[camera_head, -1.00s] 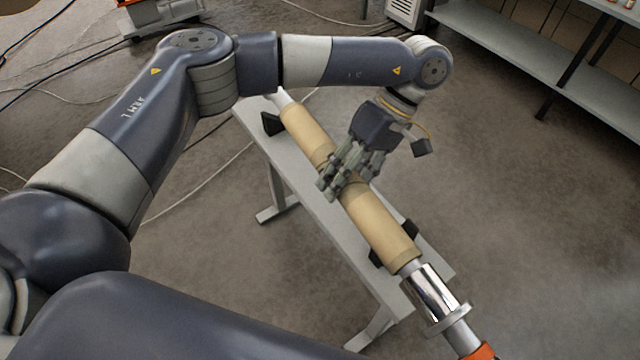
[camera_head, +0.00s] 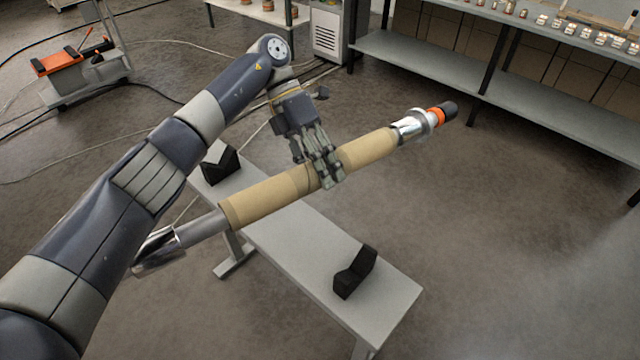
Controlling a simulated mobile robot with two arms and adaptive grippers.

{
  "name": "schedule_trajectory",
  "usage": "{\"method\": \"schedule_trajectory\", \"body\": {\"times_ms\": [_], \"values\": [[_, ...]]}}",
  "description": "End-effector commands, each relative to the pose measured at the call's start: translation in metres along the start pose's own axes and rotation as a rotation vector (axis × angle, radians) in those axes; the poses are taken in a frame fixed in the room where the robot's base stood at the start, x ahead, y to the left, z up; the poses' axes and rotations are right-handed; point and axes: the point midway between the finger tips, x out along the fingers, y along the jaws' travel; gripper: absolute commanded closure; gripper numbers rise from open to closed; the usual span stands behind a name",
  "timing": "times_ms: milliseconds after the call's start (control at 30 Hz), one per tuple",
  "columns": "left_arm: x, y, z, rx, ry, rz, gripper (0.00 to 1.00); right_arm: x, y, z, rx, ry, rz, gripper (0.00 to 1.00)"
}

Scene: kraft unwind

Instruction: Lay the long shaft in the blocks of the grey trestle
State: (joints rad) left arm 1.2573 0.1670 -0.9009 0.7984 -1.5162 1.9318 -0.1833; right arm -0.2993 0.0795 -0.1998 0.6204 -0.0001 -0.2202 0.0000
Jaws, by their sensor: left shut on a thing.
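The long shaft has a tan sleeve (camera_head: 268,197), bright metal ends and an orange band with a black tip (camera_head: 440,113) at its upper right. My left gripper (camera_head: 328,182) is shut around the sleeve near its middle. The shaft runs from lower left to upper right, crosswise over the grey trestle (camera_head: 300,243), and looks raised above it. Two black notched blocks stand on the trestle, a near one (camera_head: 355,272) and a far one (camera_head: 218,163); both look empty. My left forearm covers part of the shaft's lower-left end. My right gripper is not in view.
An orange-topped cart (camera_head: 75,62) stands at upper left, with cables on the floor nearby. A grey shelf (camera_head: 430,65) with small jars runs along the upper right. A white cabinet (camera_head: 327,35) stands at the back. Floor right of the trestle is clear.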

Motion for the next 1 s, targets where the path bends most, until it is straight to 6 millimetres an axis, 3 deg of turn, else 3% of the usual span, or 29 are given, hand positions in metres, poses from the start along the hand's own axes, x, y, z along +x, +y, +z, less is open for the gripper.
{"method": "schedule_trajectory", "body": {"times_ms": [267, 467, 800, 1000], "values": [[-0.024, 0.037, 0.015, -0.379, -0.361, -0.03, 1.0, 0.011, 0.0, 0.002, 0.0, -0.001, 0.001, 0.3], [-0.043, 0.081, 0.016, -0.673, -0.652, -0.047, 1.0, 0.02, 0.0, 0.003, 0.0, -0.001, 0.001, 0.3], [-0.067, 0.177, -0.013, -1.113, -1.132, -0.058, 1.0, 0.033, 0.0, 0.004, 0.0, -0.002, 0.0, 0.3], [-0.071, 0.206, -0.028, -1.222, -1.263, -0.057, 1.0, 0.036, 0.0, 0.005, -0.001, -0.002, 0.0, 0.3]]}}
